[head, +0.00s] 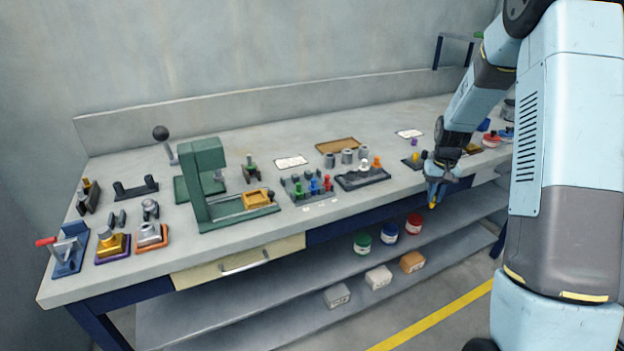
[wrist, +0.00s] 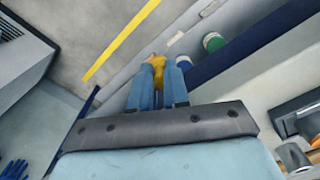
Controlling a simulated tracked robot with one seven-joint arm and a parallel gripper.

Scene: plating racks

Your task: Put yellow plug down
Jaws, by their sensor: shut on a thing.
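The yellow plug (head: 433,205) is at the tips of my gripper (head: 436,198), in front of the workbench's front edge in the head view. In the wrist view the yellow plug (wrist: 157,66) sits between the two blue fingers of my gripper (wrist: 159,80), which are shut on it. Beneath it in the wrist view are the lower shelf and the floor. The workbench (head: 330,217) stands to the left of and behind the gripper in the head view. The plug's lower end and its exact height are hard to tell.
A rack (head: 312,194) with green, blue and red plugs stands mid-bench, beside a dark rack (head: 360,179) with white and orange plugs. A green press (head: 205,185) stands left. Jars and boxes sit on the lower shelf (head: 300,300). Bare bench shows along the front edge.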

